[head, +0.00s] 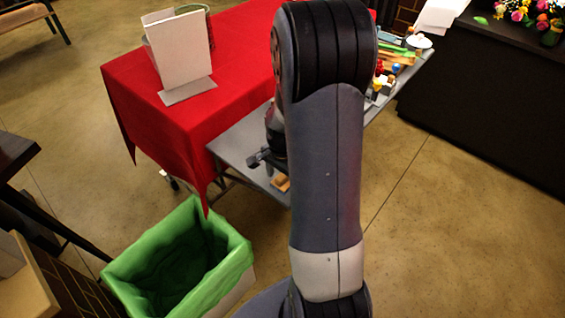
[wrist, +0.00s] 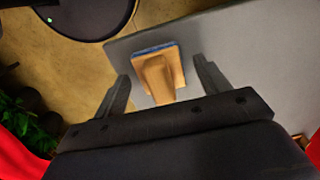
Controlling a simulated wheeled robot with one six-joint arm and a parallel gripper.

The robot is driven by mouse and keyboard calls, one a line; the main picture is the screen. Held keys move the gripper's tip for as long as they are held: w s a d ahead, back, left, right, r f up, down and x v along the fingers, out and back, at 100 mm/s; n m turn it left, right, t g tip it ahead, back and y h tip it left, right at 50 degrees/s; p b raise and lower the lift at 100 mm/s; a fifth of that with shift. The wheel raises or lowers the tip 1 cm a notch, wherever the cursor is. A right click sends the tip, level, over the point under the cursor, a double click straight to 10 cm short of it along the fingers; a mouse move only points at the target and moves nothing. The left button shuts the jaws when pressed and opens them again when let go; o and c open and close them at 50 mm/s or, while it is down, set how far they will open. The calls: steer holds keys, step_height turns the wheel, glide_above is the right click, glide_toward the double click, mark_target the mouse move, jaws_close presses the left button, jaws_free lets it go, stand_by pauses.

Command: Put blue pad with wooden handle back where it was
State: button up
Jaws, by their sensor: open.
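The blue pad with a wooden handle (wrist: 158,75) lies on the grey table near its edge, seen in the wrist view with the handle towards me and a blue rim along its far side. In the head view a small tan part of it (head: 281,183) shows beside my arm. My gripper (wrist: 163,85) is open, with one finger on each side of the handle and visible gaps between. In the head view my gripper (head: 262,160) is above the grey table, partly hidden by my arm.
A red-draped table (head: 240,60) with a white board (head: 178,48) adjoins the grey table (head: 240,142). Several coloured items (head: 397,58) lie at the grey table's far end. A bin with a green liner (head: 225,238) stands on the floor at the front left.

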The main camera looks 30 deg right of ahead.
mark_target(282, 175)
step_height(282, 175, up, 12)
steer(key=shift+f, duration=0.2)
stand_by(0.4)
